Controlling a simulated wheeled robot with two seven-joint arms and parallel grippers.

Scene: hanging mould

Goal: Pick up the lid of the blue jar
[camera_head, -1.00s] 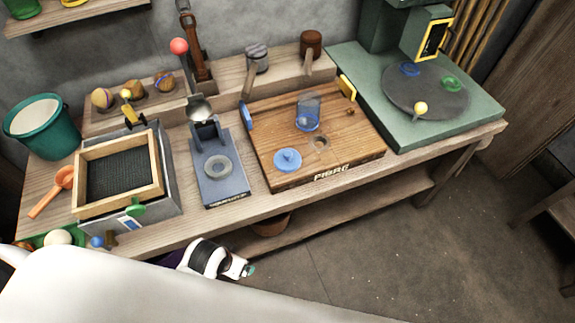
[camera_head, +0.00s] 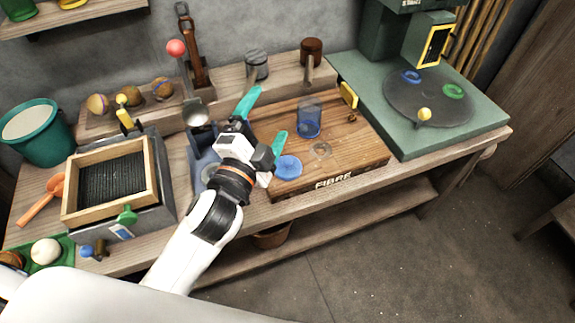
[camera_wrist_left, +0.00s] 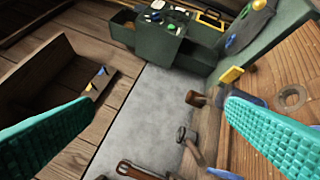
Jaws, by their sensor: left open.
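The blue jar (camera_head: 308,120) is see-through and stands on the wooden board (camera_head: 345,165). Its round blue lid (camera_head: 289,168) lies flat on the board, nearer the front left corner. My left gripper (camera_head: 270,112) has teal fingers spread apart, with nothing between them. It is above the board's left side, and its right finger partly overlaps the lid in the head view. In the left wrist view the gripper (camera_wrist_left: 160,102) is open too. The jar is partly hidden behind a finger there, and I cannot make out the lid. My right gripper is not in view.
A round recess (camera_head: 321,150) is in the board beside the lid. A green machine (camera_head: 425,130) stands to the right. A framed tray (camera_head: 110,180) and a teal bucket (camera_head: 38,135) are on the left. A post with a red ball (camera_head: 176,47) rises behind.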

